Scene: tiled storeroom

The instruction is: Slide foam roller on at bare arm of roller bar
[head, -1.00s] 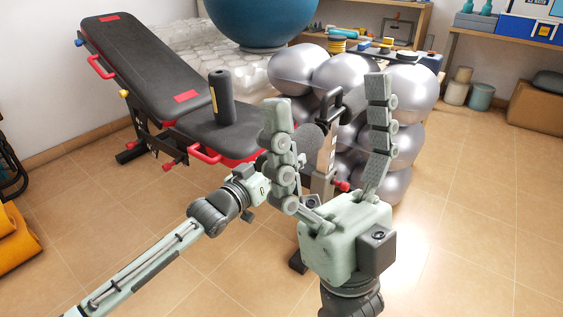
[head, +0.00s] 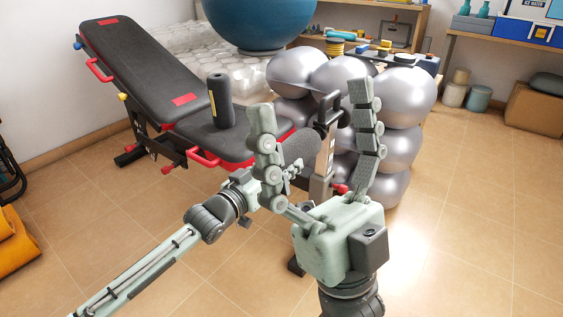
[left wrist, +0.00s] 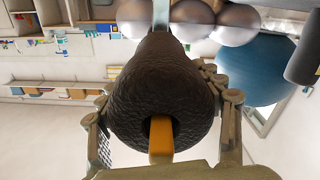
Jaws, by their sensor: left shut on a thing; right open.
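A dark grey foam roller (head: 300,148) lies level against the post of the roller bar (head: 325,160) in the head view. My left gripper (head: 292,170) is shut on it, partly hidden behind a right finger. In the left wrist view, the roller (left wrist: 155,85) fills the space between the fingers, and an orange strip (left wrist: 161,138) shows in its end hole. I cannot tell how far the roller surrounds an arm of the bar; no bare arm shows clearly. My right gripper (head: 312,112) is wide open and empty, fingers up, in front of the post.
A second dark roller (head: 220,100) stands upright on the black bench seat (head: 195,128). Silver balls (head: 405,95) are stacked behind the post, with a blue ball (head: 260,22) farther back. The tiled floor at right is clear.

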